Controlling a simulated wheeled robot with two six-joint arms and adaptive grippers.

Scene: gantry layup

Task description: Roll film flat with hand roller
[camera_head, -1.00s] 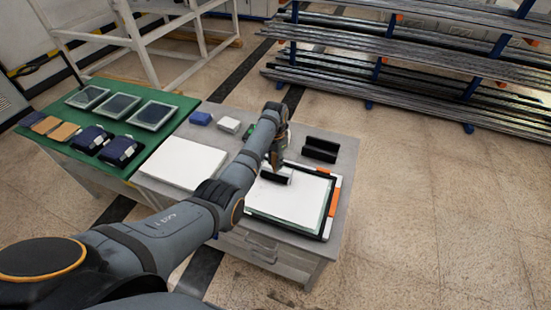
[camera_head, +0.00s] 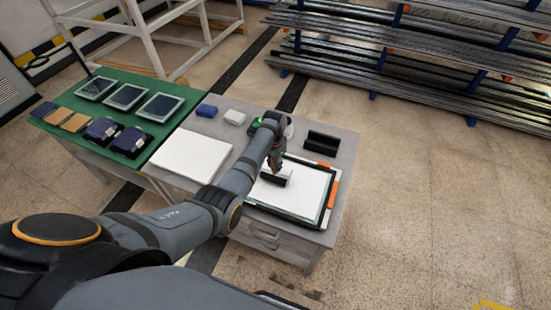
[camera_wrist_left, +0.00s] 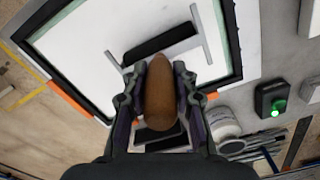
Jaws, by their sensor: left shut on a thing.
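The hand roller has a black cylinder (camera_wrist_left: 161,42) on a thin metal frame and a brown wooden handle (camera_wrist_left: 172,95). My left gripper (camera_wrist_left: 165,85) is shut on the handle, one finger on each side of it. In the head view the roller's black cylinder (camera_head: 273,179) lies over the white film (camera_head: 302,194), near the film's upper left part. Whether it touches the film I cannot tell. The film lies in a black-edged frame (camera_head: 329,208) with orange clips on the grey table. The left gripper (camera_head: 275,165) also shows there, just above the roller. My right gripper is not in view.
A black holder (camera_head: 321,143) stands behind the frame. A white sheet (camera_head: 192,154), a blue block (camera_head: 206,111) and a white block (camera_head: 235,117) sit on the table to the left. A device with a green light (camera_wrist_left: 271,99) is close to the gripper. A green table (camera_head: 119,91) adjoins.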

